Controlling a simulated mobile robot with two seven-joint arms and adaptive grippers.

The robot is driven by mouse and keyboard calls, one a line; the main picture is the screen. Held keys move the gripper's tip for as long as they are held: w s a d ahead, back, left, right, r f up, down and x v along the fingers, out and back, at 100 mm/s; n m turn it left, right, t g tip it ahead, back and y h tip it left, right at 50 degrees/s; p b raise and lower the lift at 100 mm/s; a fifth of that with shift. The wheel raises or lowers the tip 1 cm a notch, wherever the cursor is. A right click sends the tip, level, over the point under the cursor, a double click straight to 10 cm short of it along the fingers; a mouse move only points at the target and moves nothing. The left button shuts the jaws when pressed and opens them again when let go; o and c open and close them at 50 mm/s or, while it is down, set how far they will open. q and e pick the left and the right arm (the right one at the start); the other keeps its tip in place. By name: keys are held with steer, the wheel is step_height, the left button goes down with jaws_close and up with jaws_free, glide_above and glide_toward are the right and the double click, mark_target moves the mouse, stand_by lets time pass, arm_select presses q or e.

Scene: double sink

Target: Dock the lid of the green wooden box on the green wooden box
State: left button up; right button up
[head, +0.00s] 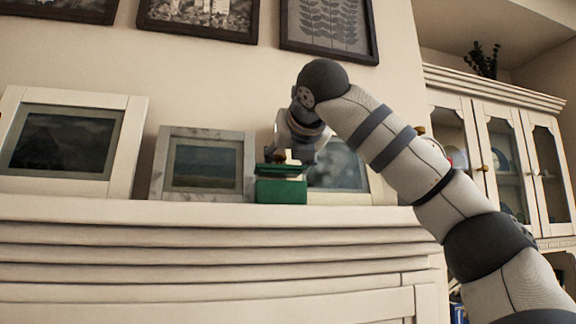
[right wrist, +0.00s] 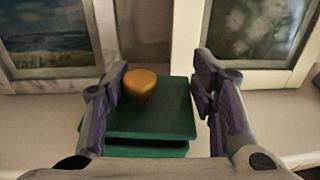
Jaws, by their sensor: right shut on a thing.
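The green wooden box (head: 281,191) stands on the white mantel shelf, near its front edge, in the head view. Its green lid (head: 279,170) is just above the box, with a thin gap or dark seam between them. In the right wrist view the lid (right wrist: 155,119), with a round golden-brown knob (right wrist: 141,83), lies between the purple-padded fingers. A lower green edge of the box (right wrist: 140,149) shows below and left of the lid. My right gripper (right wrist: 162,92) is shut on the lid. Whether lid and box touch is unclear. My left gripper is not in view.
Framed pictures lean on the wall behind: a white frame (head: 137,145) at left, a marble-look frame (head: 158,164) beside the box, and another picture (head: 338,169) partly behind my arm. The shelf (head: 130,211) is clear in front. A glass-door cabinet (head: 494,150) stands at right.

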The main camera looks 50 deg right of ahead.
steer(key=shift+s+f, duration=0.1)
steer(key=shift+f, duration=0.55)
steer(key=shift+f, duration=0.1)
steer(key=shift+f, duration=0.25)
steer(key=o, duration=1.2)
steer(key=shift+c, duration=0.2)
steer(key=shift+r, duration=0.1)
steer(key=shift+r, duration=0.35)
steer(key=v, duration=1.2)
